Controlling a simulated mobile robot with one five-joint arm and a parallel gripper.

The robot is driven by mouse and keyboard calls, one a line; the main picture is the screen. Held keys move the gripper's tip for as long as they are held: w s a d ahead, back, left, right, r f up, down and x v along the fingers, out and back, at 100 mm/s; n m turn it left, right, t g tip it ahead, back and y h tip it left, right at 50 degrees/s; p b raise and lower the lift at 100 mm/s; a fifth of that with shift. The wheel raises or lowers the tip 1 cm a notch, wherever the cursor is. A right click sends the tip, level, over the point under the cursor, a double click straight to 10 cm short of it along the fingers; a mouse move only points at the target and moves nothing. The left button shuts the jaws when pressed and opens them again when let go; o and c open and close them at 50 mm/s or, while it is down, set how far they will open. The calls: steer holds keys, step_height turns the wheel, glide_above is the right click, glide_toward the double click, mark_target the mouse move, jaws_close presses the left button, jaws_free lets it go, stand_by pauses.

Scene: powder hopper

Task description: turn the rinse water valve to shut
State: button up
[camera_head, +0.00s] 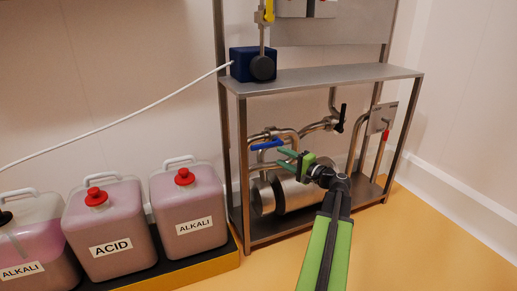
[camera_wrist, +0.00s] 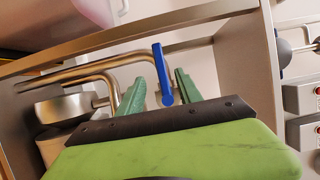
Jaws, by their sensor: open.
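A blue valve lever (camera_head: 267,144) sits on the steel pipework under the shelf of the metal frame. It also shows in the wrist view (camera_wrist: 162,75), reaching up from its pivot. My gripper (camera_head: 284,158) is open, its green fingers pointing at the blue lever. In the wrist view the fingers of my gripper (camera_wrist: 157,78) stand to the left and right of the lever, with gaps visible on each side. I cannot tell whether they touch it. No readable label shows which valve is the rinse water one.
A black-handled valve (camera_head: 341,118) and a red handle (camera_head: 384,143) are farther right. The steel shelf (camera_head: 330,76) lies above the pipes, and a horizontal cylinder (camera_head: 295,192) below. Acid (camera_head: 110,225) and alkali (camera_head: 188,210) canisters stand left. The floor at right is clear.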

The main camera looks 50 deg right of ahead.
mark_target(262, 148)
steer(key=w, duration=1.2)
steer(key=shift+w, duration=0.2)
jaws_close()
steer(key=shift+a, duration=0.15)
stand_by(0.6)
